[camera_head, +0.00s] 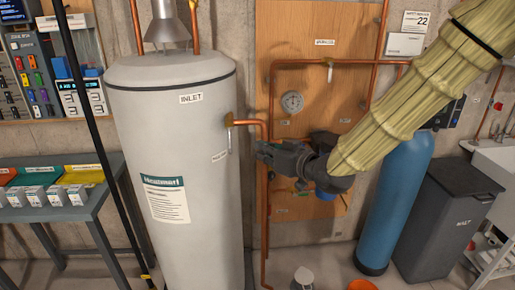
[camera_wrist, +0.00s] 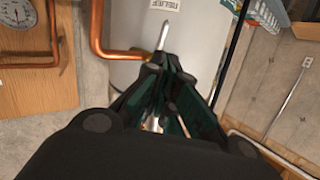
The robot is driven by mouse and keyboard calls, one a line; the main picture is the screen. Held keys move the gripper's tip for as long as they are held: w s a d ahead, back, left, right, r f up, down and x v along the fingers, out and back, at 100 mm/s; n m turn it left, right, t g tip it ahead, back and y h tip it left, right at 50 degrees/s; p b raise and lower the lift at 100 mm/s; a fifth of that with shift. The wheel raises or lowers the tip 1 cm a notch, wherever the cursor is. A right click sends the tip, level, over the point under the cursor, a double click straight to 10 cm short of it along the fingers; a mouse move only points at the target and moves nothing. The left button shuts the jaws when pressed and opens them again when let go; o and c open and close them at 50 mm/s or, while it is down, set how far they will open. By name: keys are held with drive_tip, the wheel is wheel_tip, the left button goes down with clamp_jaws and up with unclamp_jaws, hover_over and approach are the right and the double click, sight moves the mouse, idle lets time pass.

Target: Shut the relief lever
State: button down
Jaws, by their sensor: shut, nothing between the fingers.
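The relief lever (camera_head: 230,140) is a thin silver strip at the brass valve (camera_head: 229,120) on the right side of the tall grey tank (camera_head: 170,110). In the head view it hangs down from the valve. In the wrist view the lever (camera_wrist: 163,36) shows as a narrow metal strip just beyond my fingertips. My gripper (camera_head: 259,152) is to the right of the lever in the head view, with its fingers together and empty. In the wrist view my gripper (camera_wrist: 155,72) points at the tank. I cannot tell whether the fingertips touch the lever.
A copper pipe (camera_head: 265,130) runs from the valve beside my gripper, and it shows in the wrist view (camera_wrist: 97,35). A wooden panel (camera_head: 300,40) with a gauge (camera_head: 292,102) is behind. A blue cylinder (camera_head: 396,190) and dark bin (camera_head: 448,215) stand right. A workbench (camera_head: 75,215) stands left.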

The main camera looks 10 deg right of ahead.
drive_tip(key=p, duration=0.5)
approach(231, 142)
drive_tip(key=x, duration=0.5)
drive_tip(key=shift+w+a+r, duration=0.1)
drive_tip(key=shift+w+r, duration=0.1)
drive_tip(key=shift+r, duration=0.05)
drive_tip(key=shift+x, duration=0.9)
drive_tip(key=shift+f, duration=0.25)
